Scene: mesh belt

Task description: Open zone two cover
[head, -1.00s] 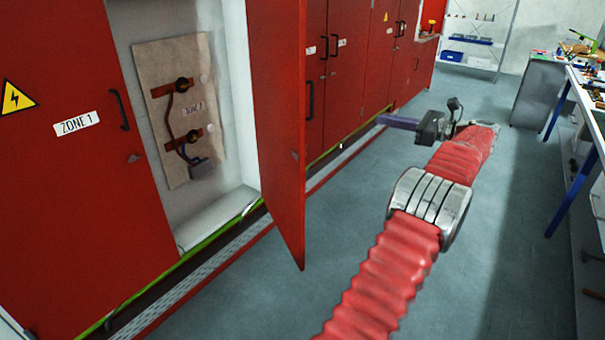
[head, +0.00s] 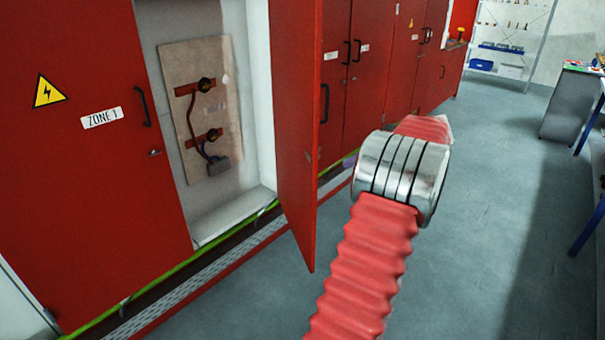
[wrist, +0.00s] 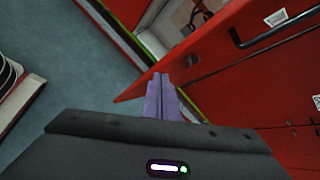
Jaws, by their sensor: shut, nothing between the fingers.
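A red cabinet door (head: 297,140) stands ajar at the middle of the head view, its inner face towards me. In the wrist view its outer side (wrist: 215,55) shows, with a black handle (wrist: 240,38) and a white label too small to read. My gripper (wrist: 160,76) has purple fingers, shut and empty. The fingertips are beside the door near its free edge. I cannot tell if they touch it. In the head view my arm hides most of the gripper; only a purple bit (head: 349,161) shows right of the door.
A shut red door labelled ZONE 1 (head: 101,118) is at the left. The open bay holds a board (head: 205,110) with cables. More shut red doors (head: 383,60) run along behind. A lower ledge (head: 240,240) fronts the cabinets. Grey floor (head: 490,220) is free at the right.

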